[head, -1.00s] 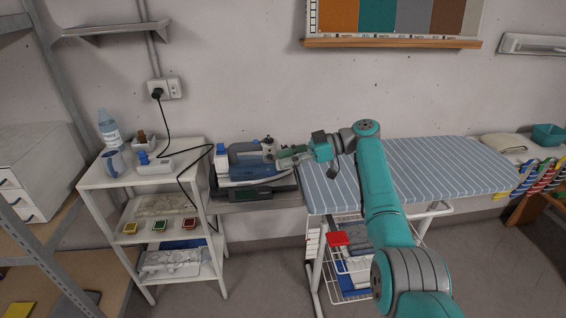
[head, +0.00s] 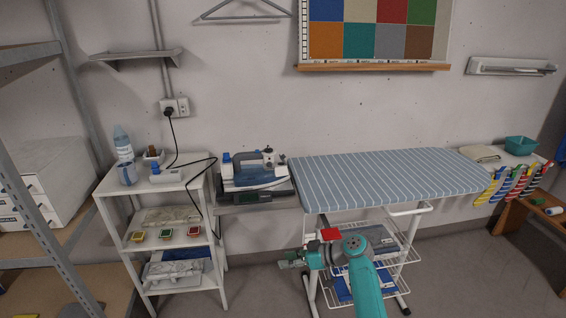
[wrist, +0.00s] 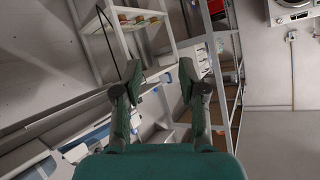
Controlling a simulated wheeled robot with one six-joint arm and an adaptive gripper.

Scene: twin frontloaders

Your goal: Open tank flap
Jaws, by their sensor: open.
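The steam iron (head: 255,178), white and blue-grey, sits on a dark base beside the left end of the ironing board. A small blue part shows at its left end. I cannot make out for sure which part is the tank flap or whether it stands open. My gripper (head: 290,262) is below and to the right of the iron in the head view, apart from it. In the wrist view, its two fingers (wrist: 160,88) are spread with nothing between them.
A striped ironing board (head: 390,178) stands right of the iron, with a wire rack (head: 385,250) below. A white shelf cart (head: 165,180) stands to the left, holding a bottle (head: 123,143) and mug (head: 127,174). A black cord (head: 200,165) runs from the wall outlet.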

